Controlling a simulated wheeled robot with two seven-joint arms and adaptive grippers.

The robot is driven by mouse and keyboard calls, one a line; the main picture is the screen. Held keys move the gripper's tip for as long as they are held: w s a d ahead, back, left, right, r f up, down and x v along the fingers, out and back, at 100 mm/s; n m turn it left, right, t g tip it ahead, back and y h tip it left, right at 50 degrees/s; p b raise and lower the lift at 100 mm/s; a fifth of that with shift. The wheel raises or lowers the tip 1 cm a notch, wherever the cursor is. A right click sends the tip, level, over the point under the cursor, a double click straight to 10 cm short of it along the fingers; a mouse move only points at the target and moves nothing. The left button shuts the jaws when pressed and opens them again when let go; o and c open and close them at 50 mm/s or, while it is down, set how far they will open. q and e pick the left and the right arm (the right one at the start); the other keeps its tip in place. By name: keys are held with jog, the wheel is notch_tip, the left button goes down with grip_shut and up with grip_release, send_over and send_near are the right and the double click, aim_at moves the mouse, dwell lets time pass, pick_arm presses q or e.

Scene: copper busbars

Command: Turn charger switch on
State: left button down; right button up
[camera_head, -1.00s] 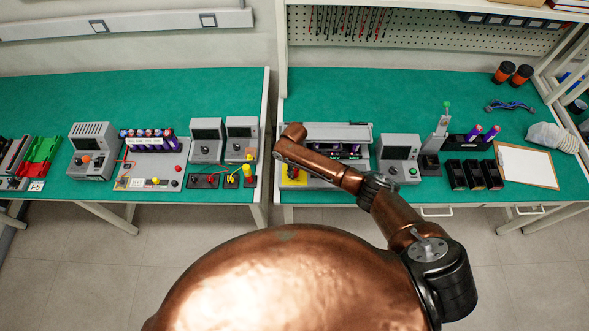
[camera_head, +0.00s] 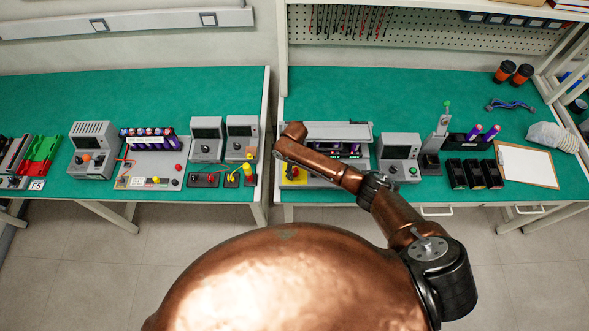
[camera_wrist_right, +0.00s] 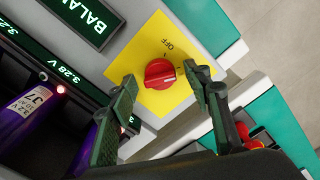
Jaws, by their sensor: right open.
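The charger switch is a red rotary knob (camera_wrist_right: 160,74) on a yellow plate (camera_wrist_right: 150,42). Its marking reads OFF beside the knob. The charger (camera_head: 325,131) stands at the left end of the right bench, with the yellow plate at its front left. My right gripper (camera_wrist_right: 160,80) is open, with one dark ribbed finger on each side of the knob. In the head view my right arm covers part of the charger. My left gripper is in neither view.
Purple cells (camera_wrist_right: 30,115) sit in the charger beside a green voltage display (camera_wrist_right: 70,85). A grey device with a screen (camera_head: 399,151) stands right of the charger. A gap separates the two benches just left of the charger.

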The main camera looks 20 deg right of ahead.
aim_at(295, 170)
notch_tip(295, 170, up, 12)
dwell(0.5)
jog(key=shift+f, duration=0.1)
